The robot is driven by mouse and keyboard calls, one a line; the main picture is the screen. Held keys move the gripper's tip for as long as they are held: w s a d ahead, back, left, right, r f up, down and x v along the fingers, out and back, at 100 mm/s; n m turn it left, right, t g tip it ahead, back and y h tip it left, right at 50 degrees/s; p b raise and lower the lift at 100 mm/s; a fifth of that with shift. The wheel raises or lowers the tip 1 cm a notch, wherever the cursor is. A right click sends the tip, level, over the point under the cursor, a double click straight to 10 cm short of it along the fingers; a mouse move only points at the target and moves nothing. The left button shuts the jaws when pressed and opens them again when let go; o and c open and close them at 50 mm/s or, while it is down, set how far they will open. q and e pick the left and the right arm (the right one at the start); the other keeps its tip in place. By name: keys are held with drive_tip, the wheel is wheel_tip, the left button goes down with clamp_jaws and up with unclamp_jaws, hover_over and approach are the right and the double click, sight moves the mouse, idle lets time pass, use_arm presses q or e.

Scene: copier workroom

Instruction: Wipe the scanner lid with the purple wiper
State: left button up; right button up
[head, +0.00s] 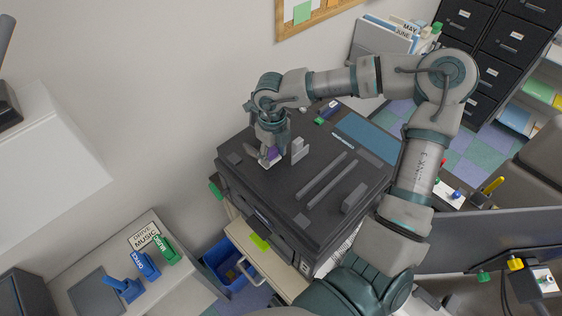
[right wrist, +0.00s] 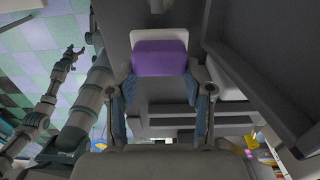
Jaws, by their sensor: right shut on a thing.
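The scanner (head: 330,220) is a large dark machine in the middle of the head view, its flat lid (head: 285,190) facing up. My right gripper (head: 268,153) points down over the back left part of the lid. It is shut on the purple wiper (head: 273,154), which also shows between the fingers in the right wrist view (right wrist: 160,58), with a pale strip along its far edge. The wiper is at or just above the lid; I cannot tell if it touches. What looks like my left gripper (right wrist: 73,53) is small at the left of the right wrist view, its fingers unclear.
A small grey upright block (head: 299,149) stands on the lid beside the wiper. Dark raised bars (head: 328,180) and a blue panel (head: 367,138) lie to the right. A blue bin (head: 222,262) is below left. A monitor (head: 490,240) stands at right.

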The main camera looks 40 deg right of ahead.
drive_tip(key=w+b, duration=0.1)
drive_tip(key=w, duration=0.2)
drive_tip(key=w+f+b, duration=0.1)
drive_tip(key=w, duration=0.3)
drive_tip(key=w+a+b, duration=0.1)
drive_tip(key=w, duration=0.2)
drive_tip(key=shift+w+f, duration=0.15)
drive_tip(key=shift+w, duration=0.15)
use_arm(q)
drive_tip(key=w+d+r, duration=0.1)
drive_tip(key=w+r, duration=0.2)
drive_tip(key=w, duration=0.5)
drive_tip(key=shift+w+d+r+t, duration=0.25)
drive_tip(key=shift+d+t, duration=0.05)
drive_tip(key=shift+d, duration=0.05)
use_arm(e)
drive_tip(key=shift+w, duration=0.7)
use_arm(q)
drive_tip(key=shift+s+f+b, duration=0.2)
drive_tip(key=shift+f+b, duration=0.4)
use_arm(e)
drive_tip(key=shift+f, duration=0.6)
drive_tip(key=shift+s, duration=0.1)
